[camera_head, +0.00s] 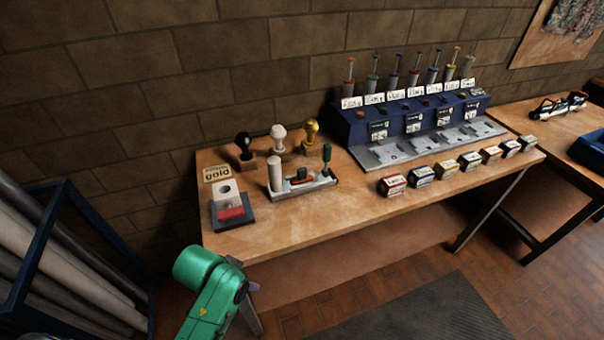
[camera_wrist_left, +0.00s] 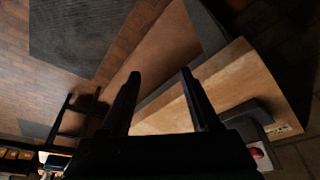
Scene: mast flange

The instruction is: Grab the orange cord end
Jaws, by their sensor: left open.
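No orange cord end can be made out for certain. A row of thin upright pieces with coloured parts stands behind white labels on a blue rack (camera_head: 400,119); the leftmost piece (camera_head: 349,76) has an orange-red top. My left arm, green, comes in at the bottom of the head view, in front of the table's near left corner and well away from the rack. In the left wrist view my left gripper (camera_wrist_left: 160,72) is open, with nothing between its two dark fingers. My right gripper is in neither view.
The wooden table (camera_head: 310,213) holds a stamp-like block on a dark base (camera_head: 232,212), a tray of tools (camera_head: 302,186), three knobbed pieces and several small boxes (camera_head: 420,177). A second table (camera_head: 545,130) stands right. A blue frame with rolls (camera_head: 75,250) stands left.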

